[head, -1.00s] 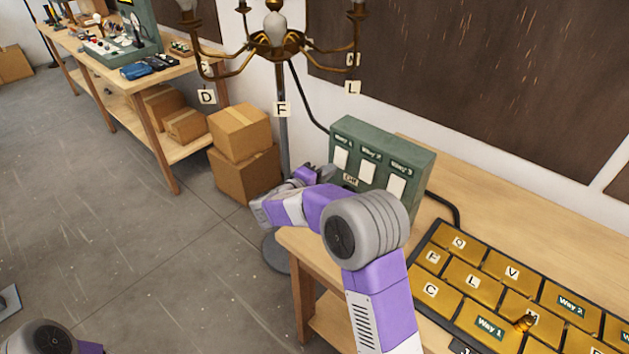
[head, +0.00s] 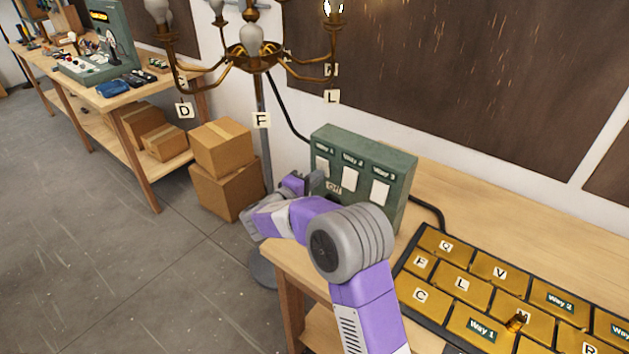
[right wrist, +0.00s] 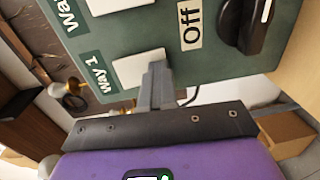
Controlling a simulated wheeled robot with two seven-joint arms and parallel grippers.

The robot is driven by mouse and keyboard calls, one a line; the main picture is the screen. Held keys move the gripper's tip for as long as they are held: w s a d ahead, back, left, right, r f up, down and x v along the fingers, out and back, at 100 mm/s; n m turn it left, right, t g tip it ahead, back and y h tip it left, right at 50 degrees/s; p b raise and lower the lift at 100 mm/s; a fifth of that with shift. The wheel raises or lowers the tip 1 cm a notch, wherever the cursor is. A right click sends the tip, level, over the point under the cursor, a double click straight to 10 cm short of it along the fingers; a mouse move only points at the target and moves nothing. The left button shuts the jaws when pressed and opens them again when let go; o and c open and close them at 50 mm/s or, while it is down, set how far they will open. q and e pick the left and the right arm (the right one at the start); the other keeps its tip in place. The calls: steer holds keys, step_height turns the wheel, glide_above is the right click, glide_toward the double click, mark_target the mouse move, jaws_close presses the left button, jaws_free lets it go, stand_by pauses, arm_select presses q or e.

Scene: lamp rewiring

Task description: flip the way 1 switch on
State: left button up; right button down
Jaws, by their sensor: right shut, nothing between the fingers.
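The green switch box (head: 398,170) stands on the bench with three white switches under the labels Way 1, Way 2 and Way 3. The way 1 switch (head: 322,167) is the leftmost in the head view; it also shows in the right wrist view (right wrist: 128,70). My right gripper (head: 316,181) is shut and empty. In the right wrist view its fingertips (right wrist: 157,72) overlap the edge of the way 1 switch; I cannot tell whether they touch it. My left gripper is out of view.
A dark knob (right wrist: 243,24) sits beside the Off label (right wrist: 191,26). The brass lamp (head: 252,58) stands behind; its upper right bulb (head: 333,8) looks bright white. A tray of gold labelled tiles (head: 462,283) lies right of my arm. Cardboard boxes (head: 222,148) stand left.

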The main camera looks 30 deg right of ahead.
steer(key=f+b+v, duration=0.1)
steer(key=f+v, duration=0.1)
steer(key=v, duration=1.2)
steer(key=shift+f, duration=0.4)
steer(key=shift+w, duration=0.1)
